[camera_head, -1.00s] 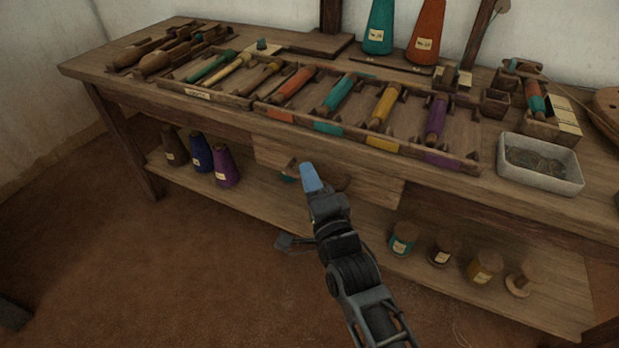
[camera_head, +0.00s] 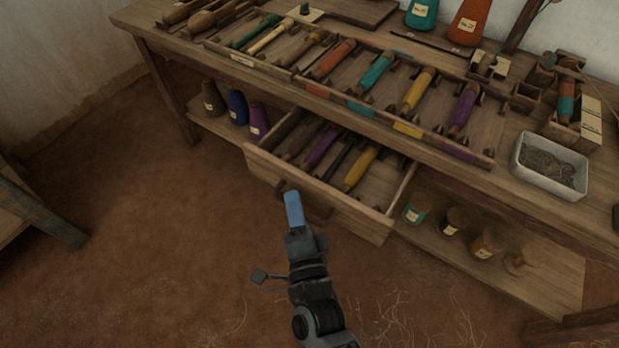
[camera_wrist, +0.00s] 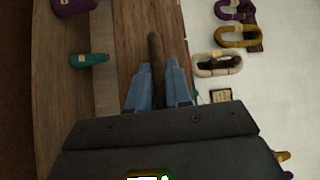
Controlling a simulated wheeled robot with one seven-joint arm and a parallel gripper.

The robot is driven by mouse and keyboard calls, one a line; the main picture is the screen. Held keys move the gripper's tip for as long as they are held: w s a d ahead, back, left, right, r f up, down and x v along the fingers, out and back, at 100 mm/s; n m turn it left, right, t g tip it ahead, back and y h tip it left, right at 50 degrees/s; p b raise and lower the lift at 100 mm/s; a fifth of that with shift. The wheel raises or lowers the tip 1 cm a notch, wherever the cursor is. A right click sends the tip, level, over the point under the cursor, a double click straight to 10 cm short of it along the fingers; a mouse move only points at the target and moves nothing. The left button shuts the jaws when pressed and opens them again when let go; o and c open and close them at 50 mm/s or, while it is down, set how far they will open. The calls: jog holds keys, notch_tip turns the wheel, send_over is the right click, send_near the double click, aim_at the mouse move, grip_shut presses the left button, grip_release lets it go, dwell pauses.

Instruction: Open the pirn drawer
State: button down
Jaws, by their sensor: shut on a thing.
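The pirn drawer (camera_head: 350,216) stands pulled out from under the table top in the head view. Several pirns lie in it, among them a purple one (camera_head: 322,148), a dark one and a yellow one (camera_head: 361,168). Its brown wooden handle (camera_head: 321,215) is on the middle of the front. My gripper (camera_head: 292,208), with blue fingers, is at this handle. In the wrist view my gripper (camera_wrist: 158,88) is shut on the handle (camera_wrist: 155,50), which shows as a brown bar between the fingers. The fingers hide part of the handle in the head view.
The loom-side table (camera_head: 440,130) carries trays of coloured pirns, cones and a white bin (camera_head: 549,166). Cones and spools stand on the lower shelf (camera_head: 545,285). A wooden piece (camera_head: 40,215) stands at the left edge. The earthen floor before the drawer is clear.

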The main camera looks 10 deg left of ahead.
jog(key=shift+s+a, duration=0.2)
jog(key=shift+s, duration=0.3)
jog(key=shift+s+a, duration=0.15)
jog(key=shift+s, duration=0.35)
jog(key=c, duration=1.2)
grip_release()
jog(key=shift+o, duration=0.2)
jog(key=v, duration=0.7)
jog(key=shift+s+p, duration=0.35)
jog(key=shift+s, duration=0.05)
jog(key=shift+d, duration=0.15)
